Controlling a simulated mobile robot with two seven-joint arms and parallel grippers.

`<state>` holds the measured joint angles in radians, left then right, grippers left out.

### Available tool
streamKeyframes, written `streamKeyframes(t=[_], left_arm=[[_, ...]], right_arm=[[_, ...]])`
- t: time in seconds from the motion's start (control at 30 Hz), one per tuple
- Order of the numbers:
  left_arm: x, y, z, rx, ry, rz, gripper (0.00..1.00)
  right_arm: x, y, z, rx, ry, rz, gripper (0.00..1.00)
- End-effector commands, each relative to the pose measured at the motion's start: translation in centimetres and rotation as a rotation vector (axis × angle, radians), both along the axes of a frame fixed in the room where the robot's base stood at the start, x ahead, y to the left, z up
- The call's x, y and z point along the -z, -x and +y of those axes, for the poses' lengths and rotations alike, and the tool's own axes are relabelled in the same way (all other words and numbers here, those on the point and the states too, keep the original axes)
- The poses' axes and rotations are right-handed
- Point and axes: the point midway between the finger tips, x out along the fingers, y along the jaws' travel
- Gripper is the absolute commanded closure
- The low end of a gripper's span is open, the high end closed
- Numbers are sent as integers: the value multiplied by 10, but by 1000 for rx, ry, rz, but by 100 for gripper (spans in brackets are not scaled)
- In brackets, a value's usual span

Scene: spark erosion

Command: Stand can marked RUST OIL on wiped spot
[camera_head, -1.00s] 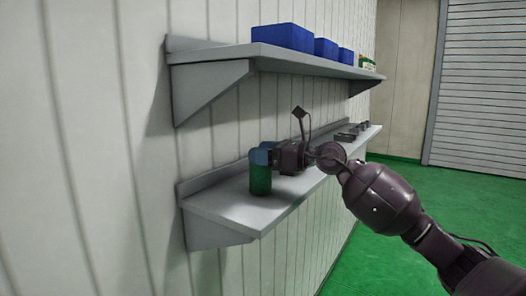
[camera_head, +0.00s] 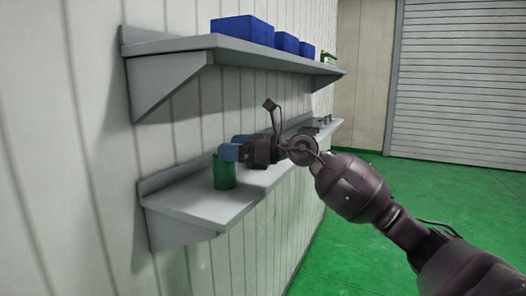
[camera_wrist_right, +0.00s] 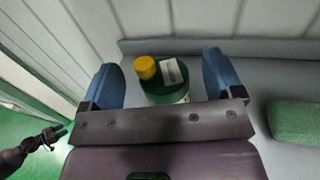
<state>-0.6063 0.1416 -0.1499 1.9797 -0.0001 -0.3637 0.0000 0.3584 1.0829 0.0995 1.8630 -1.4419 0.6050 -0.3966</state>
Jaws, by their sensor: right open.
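A green can (camera_head: 224,173) stands upright on the lower grey shelf, near its near end. In the right wrist view the can (camera_wrist_right: 166,92) shows a yellow cap and a pale label, too small to read. My right gripper (camera_head: 229,146) is open, its blue fingers at the can's upper part. In the right wrist view the can sits between the two spread fingers (camera_wrist_right: 163,80), with gaps on both sides. No wiped spot can be made out on the shelf. A dark gripper, apparently my left (camera_wrist_right: 57,133), shows small at the lower left of the wrist view.
The lower shelf (camera_head: 185,200) also carries small dark items (camera_head: 318,124) at its far end. A green block-like thing (camera_wrist_right: 297,122) lies to the right in the wrist view. The upper shelf (camera_head: 165,45) holds blue bins (camera_head: 243,30) above my right arm.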

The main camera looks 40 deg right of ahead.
Motion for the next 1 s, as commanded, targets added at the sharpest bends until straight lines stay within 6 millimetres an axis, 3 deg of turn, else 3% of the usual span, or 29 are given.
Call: streamKeyframes(t=[0.5,1.0], left_arm=[[21,-5,-1,4,0,-8,52],[24,-3,-1,3,0,-5,52]], right_arm=[[3,67,-48,0,0,1,14],[0,80,-57,-1,0,-1,14]])
